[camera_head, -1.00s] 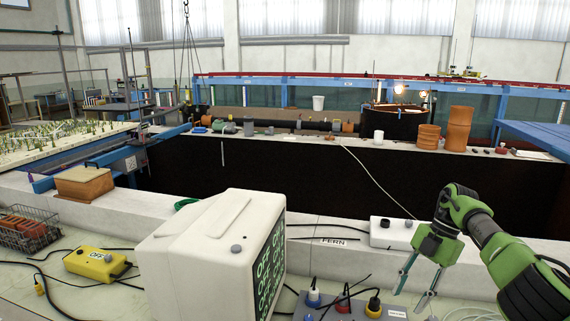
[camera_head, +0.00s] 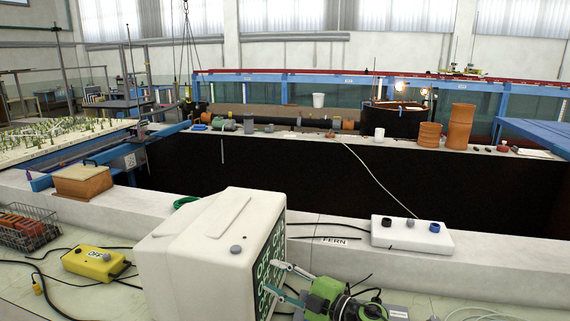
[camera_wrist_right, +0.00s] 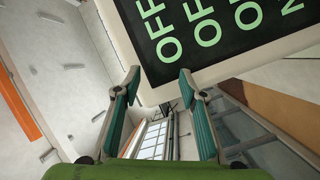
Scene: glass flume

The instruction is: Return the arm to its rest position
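My right gripper (camera_head: 272,279) is low in the head view, beside the right face of a white box-shaped monitor (camera_head: 200,250). Its two fingers are spread apart and point left toward the dark screen with green OFF text. In the right wrist view the teal fingers (camera_wrist_right: 158,82) are apart with nothing between them. The monitor's screen (camera_wrist_right: 215,30) and light rim fill the top of that view, beyond the fingertips. I cannot tell whether a fingertip touches the monitor. The left gripper is not in view.
A white box with knobs (camera_head: 411,236) sits on the ledge at right. A yellow switch box (camera_head: 95,262), a wire basket (camera_head: 28,229) and a brown lidded box (camera_head: 83,182) are at left. Cables lie over the bench. A dark flume pit lies beyond the ledge.

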